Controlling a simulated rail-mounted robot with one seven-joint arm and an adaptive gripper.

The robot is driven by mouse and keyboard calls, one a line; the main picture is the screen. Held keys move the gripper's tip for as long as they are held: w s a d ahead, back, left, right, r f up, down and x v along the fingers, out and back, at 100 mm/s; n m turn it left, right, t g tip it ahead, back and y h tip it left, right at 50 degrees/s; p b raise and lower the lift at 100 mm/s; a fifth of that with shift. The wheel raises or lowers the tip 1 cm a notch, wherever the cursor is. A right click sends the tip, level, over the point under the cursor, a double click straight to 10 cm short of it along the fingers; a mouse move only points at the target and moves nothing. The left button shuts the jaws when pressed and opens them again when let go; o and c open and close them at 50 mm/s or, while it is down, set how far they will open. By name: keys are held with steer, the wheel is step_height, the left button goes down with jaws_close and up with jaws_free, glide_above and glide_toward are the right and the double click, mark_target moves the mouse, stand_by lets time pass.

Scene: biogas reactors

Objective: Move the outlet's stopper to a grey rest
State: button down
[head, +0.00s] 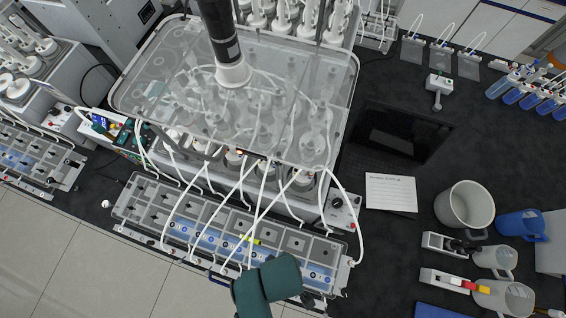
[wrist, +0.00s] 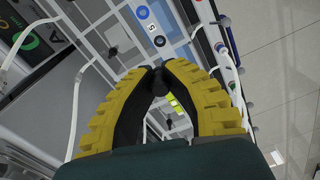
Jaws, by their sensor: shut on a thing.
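My gripper (wrist: 158,74) has yellow ribbed fingers with black inner pads. In the wrist view its fingertips are closed around a small dark stopper (wrist: 158,87), partly hidden between the pads. Another small black piece (wrist: 113,50) stands on the grey surface in the wrist view. I cannot tell which grey spot is a rest.
White tubes (head: 240,195) arch from the reactors to the trough unit, close around my gripper. A clear-lidded reactor box (head: 135,95) stands behind. On the right are a white bucket (head: 465,205), a blue jug (head: 522,225), a paper sheet (head: 391,193) and a dark laptop (head: 400,133).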

steer(key=shift+r+p, duration=1.5)
steer(key=shift+p, duration=0.7)
